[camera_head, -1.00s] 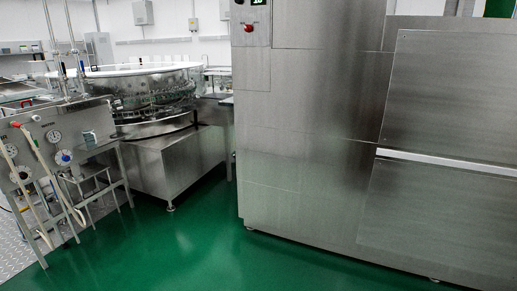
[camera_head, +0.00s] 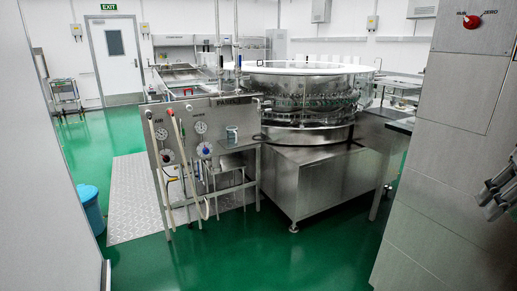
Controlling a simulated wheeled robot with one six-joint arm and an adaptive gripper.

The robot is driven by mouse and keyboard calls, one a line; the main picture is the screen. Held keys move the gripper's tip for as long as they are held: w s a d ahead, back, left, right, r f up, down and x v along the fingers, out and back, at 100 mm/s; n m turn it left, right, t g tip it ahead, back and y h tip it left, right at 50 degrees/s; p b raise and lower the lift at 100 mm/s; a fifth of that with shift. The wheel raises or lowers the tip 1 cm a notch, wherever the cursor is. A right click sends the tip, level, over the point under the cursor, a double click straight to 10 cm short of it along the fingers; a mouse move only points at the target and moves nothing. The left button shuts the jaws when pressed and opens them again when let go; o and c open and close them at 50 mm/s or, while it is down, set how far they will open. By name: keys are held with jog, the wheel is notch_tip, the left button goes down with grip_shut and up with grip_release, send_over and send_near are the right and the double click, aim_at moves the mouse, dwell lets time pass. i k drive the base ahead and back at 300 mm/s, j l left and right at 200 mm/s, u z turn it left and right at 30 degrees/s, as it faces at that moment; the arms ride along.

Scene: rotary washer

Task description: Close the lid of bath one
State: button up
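No bath lid that I can single out as that of bath one is clear in view. Low steel basins (camera_head: 182,78) stand at the back, left of the large round steel washer (camera_head: 300,92); they are too small and partly hidden to tell a lid or its state. My gripper (camera_head: 488,200) shows only in part at the right edge, in front of the steel cabinet (camera_head: 432,190). It is far from the basins, and I see nothing held in it. Its finger opening is not clear.
A panel with gauges and hoses (camera_head: 205,130) stands in the middle, beside a metal floor plate (camera_head: 130,195). A blue bin (camera_head: 90,208) stands at left near a pale wall (camera_head: 45,150). Green floor (camera_head: 240,255) is clear in front. A door (camera_head: 115,60) is at the back left.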

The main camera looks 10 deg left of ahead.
aim_at(205, 66)
jog(key=i+j+u, duration=0.25)
jog(key=i+u, duration=0.15)
jog(key=i, duration=0.2)
jog(key=i+u, duration=0.45)
jog(key=i, duration=0.15)
jog(key=i+l+u, duration=0.15)
jog(key=i+u, duration=0.25)
jog(key=i, duration=0.2)
